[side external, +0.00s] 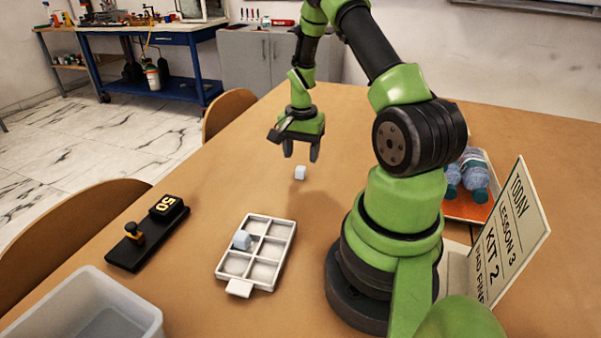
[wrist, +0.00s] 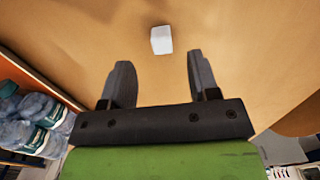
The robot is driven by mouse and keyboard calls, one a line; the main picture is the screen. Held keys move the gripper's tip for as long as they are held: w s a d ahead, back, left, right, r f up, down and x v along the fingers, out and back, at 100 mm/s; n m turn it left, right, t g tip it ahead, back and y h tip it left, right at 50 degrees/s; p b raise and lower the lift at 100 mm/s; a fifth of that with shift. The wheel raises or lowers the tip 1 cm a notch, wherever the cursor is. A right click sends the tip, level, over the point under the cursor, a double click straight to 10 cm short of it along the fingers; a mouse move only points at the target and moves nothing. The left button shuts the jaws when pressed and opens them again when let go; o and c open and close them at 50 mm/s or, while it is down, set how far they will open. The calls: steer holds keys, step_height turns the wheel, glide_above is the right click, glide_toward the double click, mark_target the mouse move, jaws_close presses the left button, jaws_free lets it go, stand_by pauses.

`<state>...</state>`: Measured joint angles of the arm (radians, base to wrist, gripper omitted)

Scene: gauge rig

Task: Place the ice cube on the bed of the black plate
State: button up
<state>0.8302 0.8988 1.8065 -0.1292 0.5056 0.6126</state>
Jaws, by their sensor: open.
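A small white cube (side external: 300,173) lies on the table below my gripper (side external: 301,154). In the wrist view the white cube (wrist: 161,40) shows beyond the open fingertips (wrist: 158,72), with a gap between. A pale blue cube (side external: 241,240) sits in the left column of a white compartment tray (side external: 288,243). I cannot tell for certain which cube is the ice cube. My gripper is open and empty, fingers pointing down, above the table.
A translucent bin (side external: 92,285) stands at the front left. An orange tray (side external: 466,208) with water bottles (side external: 470,171) and a lesson sign (side external: 508,235) are at the right. Chairs stand along the left edge.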

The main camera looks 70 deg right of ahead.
mark_target(301, 168)
step_height(301, 168, down, 5)
steer(key=shift+w+f, duration=0.1)
steer(key=shift+c, duration=0.2)
jaws_close()
